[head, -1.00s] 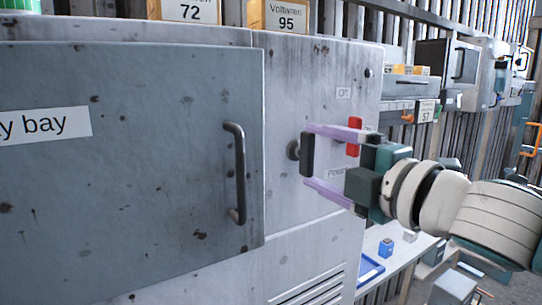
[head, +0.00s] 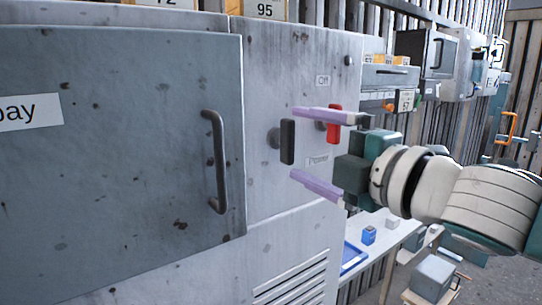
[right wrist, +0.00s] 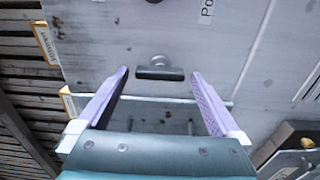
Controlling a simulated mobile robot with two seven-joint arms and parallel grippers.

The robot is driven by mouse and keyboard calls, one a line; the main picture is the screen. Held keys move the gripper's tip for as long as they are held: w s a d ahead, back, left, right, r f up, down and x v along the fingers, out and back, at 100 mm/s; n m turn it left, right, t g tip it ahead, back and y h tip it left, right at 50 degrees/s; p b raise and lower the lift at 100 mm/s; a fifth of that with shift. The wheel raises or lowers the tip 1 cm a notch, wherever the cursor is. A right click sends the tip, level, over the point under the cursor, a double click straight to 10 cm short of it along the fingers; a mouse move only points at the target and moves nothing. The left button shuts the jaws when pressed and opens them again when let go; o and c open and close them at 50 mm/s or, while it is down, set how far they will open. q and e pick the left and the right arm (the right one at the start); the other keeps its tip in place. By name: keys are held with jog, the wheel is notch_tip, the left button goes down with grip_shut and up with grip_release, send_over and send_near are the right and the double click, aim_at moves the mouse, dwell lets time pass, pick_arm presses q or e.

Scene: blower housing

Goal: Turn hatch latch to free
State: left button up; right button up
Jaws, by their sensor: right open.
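The hatch latch (head: 287,142) is a dark bar on a round grey boss, standing upright on the housing panel right of the hatch door (head: 130,150). The door is closed and has a dark vertical handle (head: 216,160). My right gripper (head: 293,143) is open, with one purple finger above the latch's level and one below. The fingertips are about level with the bar and hold nothing. In the right wrist view the latch (right wrist: 160,73) lies crosswise between the fingertips, with a gap on both sides. My left gripper is not in view.
A red switch handle (head: 333,124) is partly behind my upper finger, between the "Off" label (head: 322,81) and the "Power" label (head: 318,160). Vent slots (head: 292,280) lie below. A bench (head: 385,238) with a blue tray stands right of the housing.

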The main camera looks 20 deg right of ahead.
jog(key=b+v, duration=0.4)
jog(key=v, duration=0.4)
jog(key=shift+s, duration=0.35)
jog(key=shift+d+r, duration=0.1)
jog(key=s+f+m+g+h+p, duration=0.3)
jog(key=s+f+m+g+p, duration=0.2)
jog(key=s+m, duration=0.5)
jog(key=s+f+m+g+h+p, duration=0.3)
jog(key=s+f+m+g+p, duration=0.3)
jog(key=s, duration=0.6)
jog(key=m+g, duration=0.2)
jog(key=m, duration=0.1)
jog(key=shift+s+a+m+p, duration=0.35)
jog(key=shift+m, duration=0.05)
